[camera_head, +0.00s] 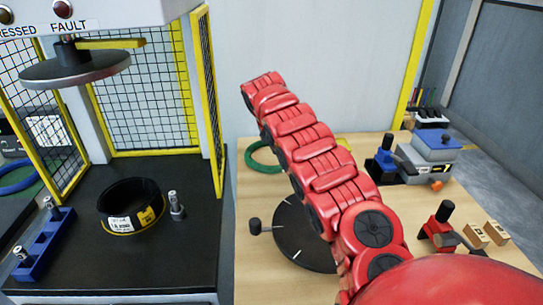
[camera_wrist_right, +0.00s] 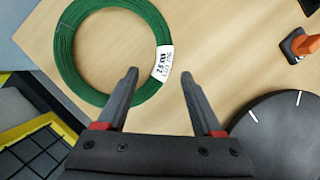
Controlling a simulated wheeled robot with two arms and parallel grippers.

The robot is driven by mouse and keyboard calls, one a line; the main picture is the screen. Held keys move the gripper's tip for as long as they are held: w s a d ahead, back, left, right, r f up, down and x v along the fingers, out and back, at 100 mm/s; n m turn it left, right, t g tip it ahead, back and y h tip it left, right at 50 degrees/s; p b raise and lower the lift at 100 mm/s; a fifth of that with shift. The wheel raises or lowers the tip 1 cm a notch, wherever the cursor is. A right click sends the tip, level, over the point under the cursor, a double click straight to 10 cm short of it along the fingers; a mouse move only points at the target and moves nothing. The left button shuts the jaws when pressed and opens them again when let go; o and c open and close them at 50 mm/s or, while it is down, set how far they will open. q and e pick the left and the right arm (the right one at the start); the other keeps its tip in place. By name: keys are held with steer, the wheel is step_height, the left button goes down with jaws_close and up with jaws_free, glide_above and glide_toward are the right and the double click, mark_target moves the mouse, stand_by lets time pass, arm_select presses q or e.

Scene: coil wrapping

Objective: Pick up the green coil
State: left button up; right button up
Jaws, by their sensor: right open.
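The green coil (camera_wrist_right: 67,45) lies flat on the wooden table in the right wrist view, with a white label (camera_wrist_right: 163,62) on its right side. In the head view the coil (camera_head: 262,167) shows partly behind my red right arm. My right gripper (camera_wrist_right: 158,75) is open and empty. Its left fingertip overlaps the lower right part of the coil in the picture, and its right fingertip is to the right of the label; the height above the coil is unclear. In the head view the arm extends toward the coil, and the gripper itself is not clearly visible. My left gripper is not in view.
A black turntable (camera_head: 297,240) is on the table near the coil. A yellow-framed mesh machine (camera_head: 211,100) stands left, with a black coil (camera_head: 115,224) on its bed. A blue-grey device (camera_head: 430,148) and small wooden blocks (camera_head: 478,236) are at the right.

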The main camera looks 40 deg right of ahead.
steer(key=shift+s+d+x, duration=0.1)
steer(key=shift+d+x, duration=0.1)
steer(key=shift+x, duration=1.2)
steer(key=shift+s+d+x, duration=0.15)
steer(key=shift+d+x, duration=0.05)
steer(key=shift+x, duration=1.15)
steer(key=shift+r, duration=0.25)
jaws_close()
